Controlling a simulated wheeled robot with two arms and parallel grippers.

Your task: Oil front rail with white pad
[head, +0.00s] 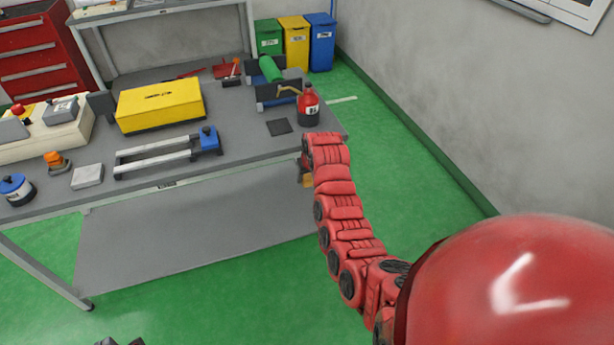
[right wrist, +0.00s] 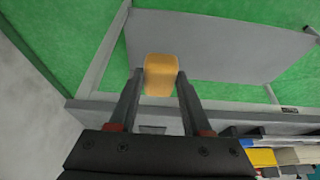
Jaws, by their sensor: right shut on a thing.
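The front rail (head: 155,165) is the nearer of two pale parallel rails on the grey bench, with a blue block (head: 210,139) at their right end. A white pad (head: 87,176) lies flat on the bench to their left. My right gripper (head: 304,172) is at the bench's right front corner, mostly hidden behind my red arm. It is shut on a yellow-orange block (right wrist: 160,78), seen between the fingertips in the right wrist view. A dark piece at the bottom edge of the head view may be my left gripper (head: 120,342); its jaws are unclear.
A red bottle (head: 308,106) stands near the bench's right edge beside a dark square (head: 279,127). A yellow box (head: 160,105) sits behind the rails. An orange-topped item (head: 57,162) and a blue-lidded can (head: 16,190) stand at left. Green floor in front is clear.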

